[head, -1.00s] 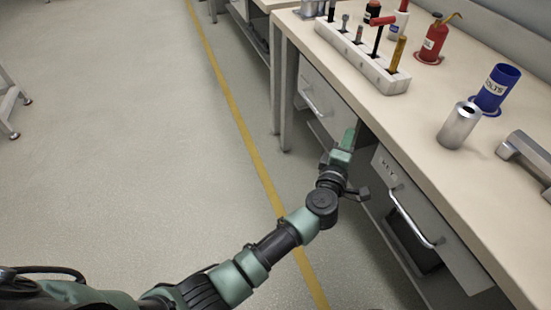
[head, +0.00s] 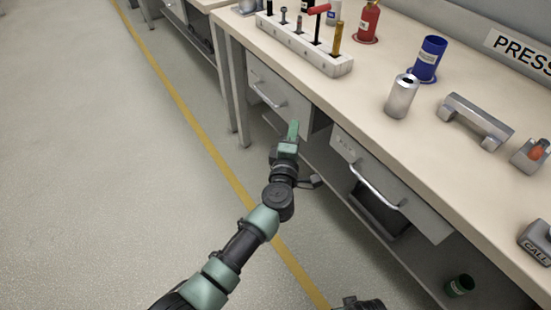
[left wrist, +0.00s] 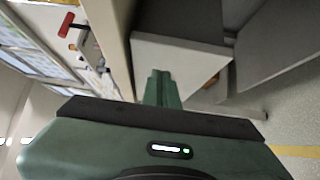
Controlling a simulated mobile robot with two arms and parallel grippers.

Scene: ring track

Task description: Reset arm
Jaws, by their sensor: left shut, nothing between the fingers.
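My left arm reaches up from the bottom of the head view. Its green gripper (head: 294,129) is shut and empty, with the fingers together, in front of the workbench (head: 432,180) between two drawer fronts. In the left wrist view the shut fingers (left wrist: 160,86) point toward a pale drawer front beside the bench edge. I cannot tell whether the fingertips touch anything. My right gripper is not clearly in view; only a dark part of my body shows at the bottom edge of the head view.
A labelled drawer (head: 385,180) with a bar handle stands out under the bench; another drawer (head: 278,98) is to its left. On top are a tool rack (head: 305,45), a metal cylinder (head: 401,97), a blue cup (head: 428,60) and a grey handle (head: 475,119). Floor at left is clear.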

